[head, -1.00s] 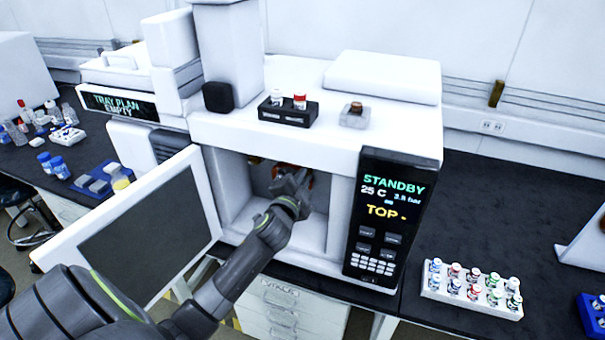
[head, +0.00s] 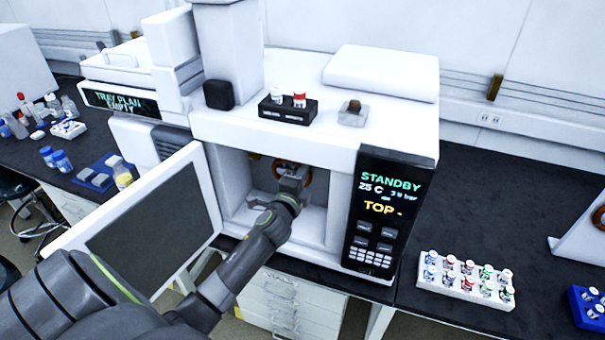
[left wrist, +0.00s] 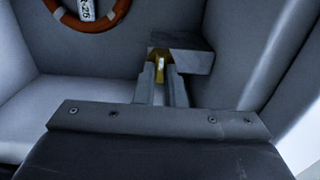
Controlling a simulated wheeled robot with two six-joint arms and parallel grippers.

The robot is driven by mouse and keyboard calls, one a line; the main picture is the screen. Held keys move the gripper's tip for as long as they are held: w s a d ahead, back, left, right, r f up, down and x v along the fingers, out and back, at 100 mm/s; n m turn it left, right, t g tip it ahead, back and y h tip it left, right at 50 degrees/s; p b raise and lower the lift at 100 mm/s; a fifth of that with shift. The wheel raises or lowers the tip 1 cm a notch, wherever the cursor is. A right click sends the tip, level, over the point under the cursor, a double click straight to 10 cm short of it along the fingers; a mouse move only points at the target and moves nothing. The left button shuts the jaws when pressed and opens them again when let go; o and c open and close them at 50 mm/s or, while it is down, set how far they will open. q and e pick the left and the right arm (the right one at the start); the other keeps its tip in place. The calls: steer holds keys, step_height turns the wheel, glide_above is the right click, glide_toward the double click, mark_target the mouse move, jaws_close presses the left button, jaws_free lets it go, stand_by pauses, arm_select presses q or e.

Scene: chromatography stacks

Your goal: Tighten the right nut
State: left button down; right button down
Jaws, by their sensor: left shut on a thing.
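My left gripper (head: 291,172) reaches inside the open oven (head: 229,185) of the white instrument. In the left wrist view its fingers (left wrist: 161,84) are shut on a small brass-coloured nut (left wrist: 160,67). The nut sits against a grey block (left wrist: 190,60) and is partly hidden by the fingers. I cannot tell how tight it is. An orange-brown coil (left wrist: 88,24) with a white tag hangs at the upper left of that view; part of it shows beside the gripper in the head view (head: 308,178). My right gripper is not in view.
The open oven door (head: 150,230) stands to the left of my arm. The control panel (head: 385,212) reads STANDBY, 25 C, TOP. A black vial holder (head: 287,114) is on top of the instrument. A white vial rack (head: 465,278) stands on the bench to the right.

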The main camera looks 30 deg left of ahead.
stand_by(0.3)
arm_select(q)
steer(key=c, duration=1.5)
jaws_free()
steer(key=b+v, duration=0.2)
steer(key=v, duration=1.5)
steer(key=shift+s+d+b, duration=0.15)
steer(key=shift+s+b, duration=0.05)
steer(key=shift+b, duration=0.15)
